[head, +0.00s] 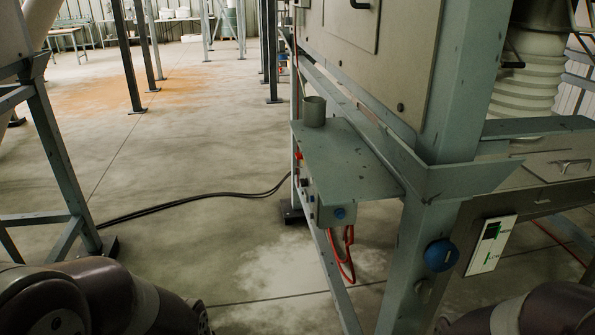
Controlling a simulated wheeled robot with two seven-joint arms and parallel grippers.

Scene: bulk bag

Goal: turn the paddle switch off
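I cannot tell for certain which part is the paddle switch. A grey-green control box (333,213) hangs under a small shelf on the steel frame. Its left face carries a red part (298,156) and small dark and blue controls, seen at a steep angle. A larger blue round part (440,255) sits on the near post, beside a tilted white plate with green and black markings (491,245). Parts of my arms show at the bottom left and bottom right corners. Neither gripper is in view.
The shelf (345,160) juts out above the box and holds a grey cup (314,111). A red cable (345,255) hangs below. Black hoses (190,207) cross the floor. A steel frame (60,170) stands at left. Floor between the frames is open.

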